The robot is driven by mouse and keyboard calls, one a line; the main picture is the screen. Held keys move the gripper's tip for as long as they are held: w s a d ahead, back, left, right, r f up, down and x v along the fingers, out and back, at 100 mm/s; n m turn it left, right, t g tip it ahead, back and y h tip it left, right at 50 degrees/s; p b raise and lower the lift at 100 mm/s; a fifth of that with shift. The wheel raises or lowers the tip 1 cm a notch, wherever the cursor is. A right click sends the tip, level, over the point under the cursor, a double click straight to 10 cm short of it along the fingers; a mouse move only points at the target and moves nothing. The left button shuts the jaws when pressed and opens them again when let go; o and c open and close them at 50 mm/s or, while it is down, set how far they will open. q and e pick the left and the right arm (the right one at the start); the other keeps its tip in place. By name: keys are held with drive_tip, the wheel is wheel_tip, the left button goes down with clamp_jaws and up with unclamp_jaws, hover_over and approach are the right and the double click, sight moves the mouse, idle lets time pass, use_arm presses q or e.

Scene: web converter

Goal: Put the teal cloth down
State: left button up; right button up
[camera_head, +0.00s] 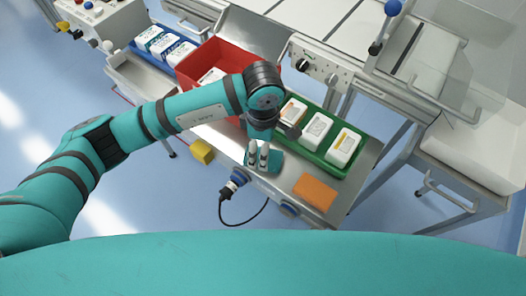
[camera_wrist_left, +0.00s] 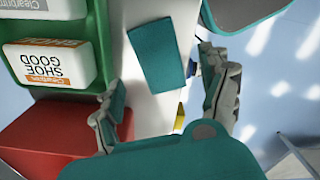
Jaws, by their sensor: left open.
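The teal cloth (camera_head: 278,163) lies flat on the metal bench top near its front edge, partly hidden by my left gripper in the head view. It also shows in the left wrist view (camera_wrist_left: 157,52) as a teal rectangle on the pale surface. My left gripper (camera_head: 258,155) points down over the cloth. Its fingers are spread wide in the left wrist view (camera_wrist_left: 162,75), one towards each side of the cloth, with nothing held between them. I cannot tell the exact height of the fingertips above the cloth. My right gripper is not in view.
A green tray (camera_head: 322,167) with several white packs stands behind the cloth. A red bin (camera_head: 215,52) is to its left, with a blue tray (camera_head: 152,57) beyond. An orange cloth (camera_head: 315,192) lies to the right. A yellow block (camera_head: 202,152) is off the bench's front edge.

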use_arm(q)
wheel_tip(320, 180, up, 7)
drive_tip(key=shift+r, duration=0.15)
idle(0.5)
